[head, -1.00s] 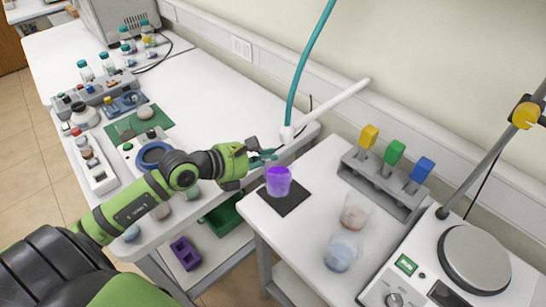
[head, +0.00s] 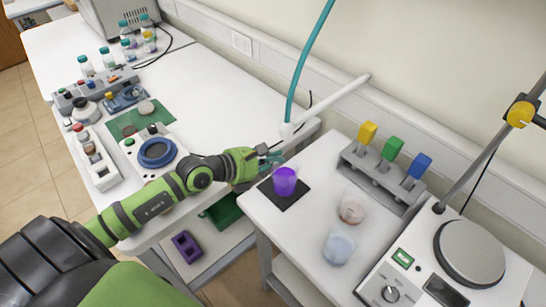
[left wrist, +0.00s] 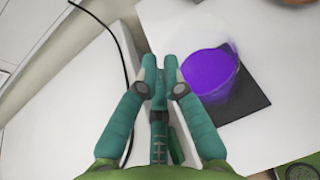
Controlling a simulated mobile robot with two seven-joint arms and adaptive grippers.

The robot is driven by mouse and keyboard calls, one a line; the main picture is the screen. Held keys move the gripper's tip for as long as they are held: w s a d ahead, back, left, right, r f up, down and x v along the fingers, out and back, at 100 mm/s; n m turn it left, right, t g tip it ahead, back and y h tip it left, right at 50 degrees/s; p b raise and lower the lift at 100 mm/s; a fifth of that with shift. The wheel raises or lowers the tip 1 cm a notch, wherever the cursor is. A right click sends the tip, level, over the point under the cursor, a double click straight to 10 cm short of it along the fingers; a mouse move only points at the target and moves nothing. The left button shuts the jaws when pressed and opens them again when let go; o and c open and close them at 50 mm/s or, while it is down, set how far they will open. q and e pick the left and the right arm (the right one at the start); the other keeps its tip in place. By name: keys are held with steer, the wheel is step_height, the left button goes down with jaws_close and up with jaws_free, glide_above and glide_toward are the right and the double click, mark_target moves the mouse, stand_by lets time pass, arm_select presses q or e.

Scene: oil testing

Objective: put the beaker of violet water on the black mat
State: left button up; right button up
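The beaker of violet water (head: 285,181) stands upright on the black mat (head: 293,202) on the near white table. In the left wrist view the beaker (left wrist: 210,78) is to the right of my fingers, with the mat (left wrist: 254,103) under it. My left gripper (head: 271,158) is behind and to the left of the beaker in the head view. The beaker is outside the fingers. My right gripper is not in view.
Two more beakers, one pinkish (head: 352,208) and one pale blue (head: 339,247), stand to the right. A rack with coloured-handled tools (head: 380,176) and a hotplate (head: 470,254) are farther right. A white arm with a teal hose (head: 330,105) lies behind my gripper.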

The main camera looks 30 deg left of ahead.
arm_select(q)
steer(key=shift+o, duration=0.9)
steer(key=b+v, duration=0.3)
steer(key=v, duration=0.9)
steer(key=shift+a+r, duration=0.1)
